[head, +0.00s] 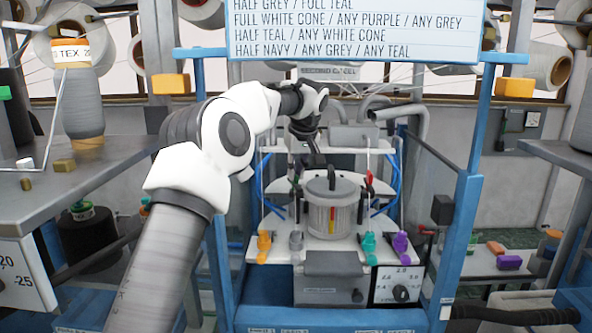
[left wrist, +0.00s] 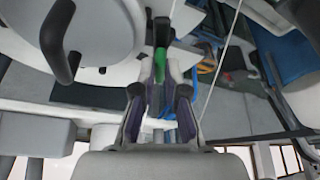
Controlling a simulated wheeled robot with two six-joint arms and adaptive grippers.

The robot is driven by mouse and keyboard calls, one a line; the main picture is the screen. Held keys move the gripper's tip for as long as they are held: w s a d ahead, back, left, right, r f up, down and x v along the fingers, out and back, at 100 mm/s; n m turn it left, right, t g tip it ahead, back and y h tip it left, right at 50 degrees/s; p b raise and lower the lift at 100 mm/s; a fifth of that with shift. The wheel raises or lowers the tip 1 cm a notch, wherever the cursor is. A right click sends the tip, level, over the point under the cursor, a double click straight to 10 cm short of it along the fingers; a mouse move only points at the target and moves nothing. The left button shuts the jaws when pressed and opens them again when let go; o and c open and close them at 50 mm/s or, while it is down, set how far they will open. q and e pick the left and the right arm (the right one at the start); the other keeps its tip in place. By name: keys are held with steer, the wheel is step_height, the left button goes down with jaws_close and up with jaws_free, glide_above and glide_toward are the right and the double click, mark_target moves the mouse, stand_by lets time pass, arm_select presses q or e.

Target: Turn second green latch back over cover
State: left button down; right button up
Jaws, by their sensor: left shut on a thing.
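The grey round cover (head: 331,187) with a black handle tops a clear cylinder on the white machine plate. In the left wrist view the cover (left wrist: 105,28) fills the upper left, its black handle curving beside the gripper. My left gripper (head: 303,165) reaches down at the cover's left rear side. In the left wrist view its fingers (left wrist: 160,78) are closed around a green latch (left wrist: 160,58) with a dark end, beside the cover's edge. The latch's exact angle over the rim is hard to tell. My right gripper is not in view.
Orange (head: 264,246), grey (head: 296,242), teal (head: 368,245) and purple (head: 400,245) pegs line the plate's front. A red-tipped post (head: 368,176) stands right of the cover. Blue frame posts (head: 467,200) flank the machine. A sign (head: 354,30) hangs above.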

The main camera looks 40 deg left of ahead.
arm_select(q)
steer(key=n, duration=0.2)
steer(key=n+g, duration=0.1)
steer(key=n, duration=0.1)
steer(key=n+g, duration=0.1)
steer(key=n, duration=0.1)
steer(key=shift+w+f+y, duration=0.25)
steer(key=shift+f+y, duration=0.05)
steer(key=shift+f, duration=0.1)
steer(key=shift+g, duration=0.3)
